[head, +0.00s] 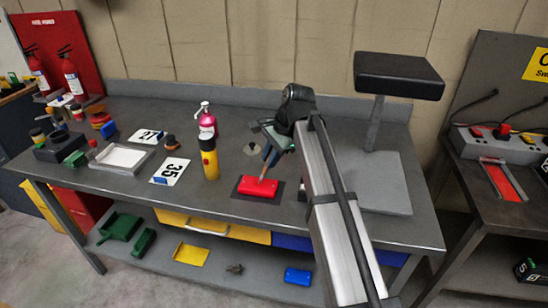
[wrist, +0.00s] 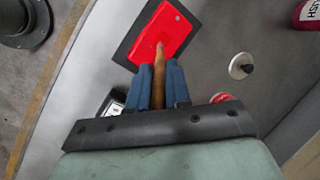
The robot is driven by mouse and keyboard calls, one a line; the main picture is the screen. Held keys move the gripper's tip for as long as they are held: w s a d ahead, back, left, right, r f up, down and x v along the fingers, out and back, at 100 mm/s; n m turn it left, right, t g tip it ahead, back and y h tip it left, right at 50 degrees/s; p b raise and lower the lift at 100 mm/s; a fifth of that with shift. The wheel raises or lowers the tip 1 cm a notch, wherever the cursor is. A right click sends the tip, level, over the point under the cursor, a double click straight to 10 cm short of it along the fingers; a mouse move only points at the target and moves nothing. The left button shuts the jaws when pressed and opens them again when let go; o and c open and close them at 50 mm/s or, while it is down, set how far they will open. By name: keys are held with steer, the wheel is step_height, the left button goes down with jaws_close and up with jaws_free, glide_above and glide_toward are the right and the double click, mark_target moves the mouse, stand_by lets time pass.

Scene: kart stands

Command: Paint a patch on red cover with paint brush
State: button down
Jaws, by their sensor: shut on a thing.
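The red cover (head: 250,188) lies flat on a dark mat (head: 240,194) at the front middle of the workbench. It also shows at the top of the wrist view (wrist: 172,30). My gripper (head: 269,160) is above the cover. Its two blue fingers (wrist: 159,86) are shut on the brown handle of the paint brush (wrist: 159,75). The brush (head: 264,173) points down at the cover, slightly tilted, and its tip overlaps the cover in both views. I cannot tell whether the tip touches it. No painted patch is discernible on the visible part of the cover.
A yellow and black cylinder (head: 209,163) and a pink bottle (head: 207,124) stand left of the cover. Number cards (head: 171,171) and a grey tray (head: 122,157) lie farther left. A black-topped stand (head: 384,184) is on the right. A small round disc (wrist: 238,68) lies near the cover.

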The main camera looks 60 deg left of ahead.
steer(key=shift+s+a, duration=0.2)
stand_by(0.4)
steer(key=shift+s+a, duration=0.4)
steer(key=shift+w+d, duration=0.1)
steer(key=shift+w, duration=0.05)
